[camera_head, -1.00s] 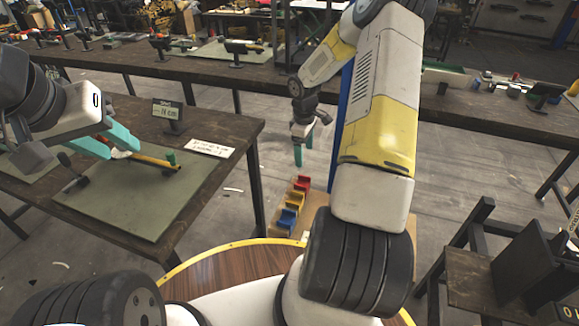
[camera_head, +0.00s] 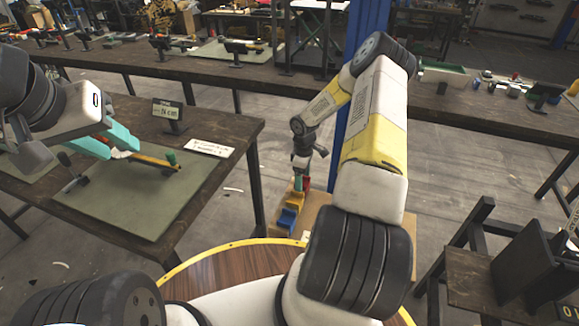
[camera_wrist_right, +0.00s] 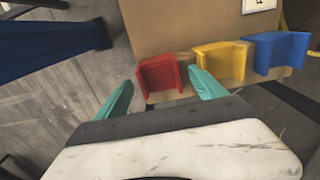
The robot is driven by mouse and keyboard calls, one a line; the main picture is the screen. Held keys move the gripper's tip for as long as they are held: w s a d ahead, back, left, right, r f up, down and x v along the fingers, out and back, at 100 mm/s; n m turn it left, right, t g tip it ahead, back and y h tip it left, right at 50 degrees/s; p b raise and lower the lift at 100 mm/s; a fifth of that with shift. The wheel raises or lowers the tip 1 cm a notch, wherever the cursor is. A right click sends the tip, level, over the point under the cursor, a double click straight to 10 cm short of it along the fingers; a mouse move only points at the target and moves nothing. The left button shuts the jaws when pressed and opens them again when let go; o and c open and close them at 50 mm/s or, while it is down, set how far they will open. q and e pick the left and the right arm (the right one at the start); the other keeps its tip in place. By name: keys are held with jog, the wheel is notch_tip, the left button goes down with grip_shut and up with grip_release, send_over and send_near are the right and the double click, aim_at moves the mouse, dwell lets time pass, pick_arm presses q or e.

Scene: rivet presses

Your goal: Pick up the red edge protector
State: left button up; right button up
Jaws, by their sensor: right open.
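The red edge protector (camera_wrist_right: 158,74) lies at the left end of a row on a tan board in the right wrist view. My right gripper (camera_wrist_right: 163,88) is open, its teal fingertips on either side of the protector's near part, with no clear grip on it. In the head view the right gripper (camera_head: 302,178) is low over the board, and a bit of the red protector (camera_head: 306,184) shows beside its fingers. My left gripper (camera_head: 122,146) is at a yellow-handled tool (camera_head: 155,162) over the left table; whether it holds the tool is unclear.
A yellow protector (camera_wrist_right: 221,62) and a blue protector (camera_wrist_right: 276,54) sit right of the red one on the tan board (camera_wrist_right: 180,28). A blue post (camera_head: 368,30) stands behind my right arm. The left table (camera_head: 225,128) is close by.

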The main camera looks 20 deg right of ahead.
jog(key=c, duration=1.5)
jog(key=shift+o, duration=0.2)
jog(key=shift+r, duration=0.15)
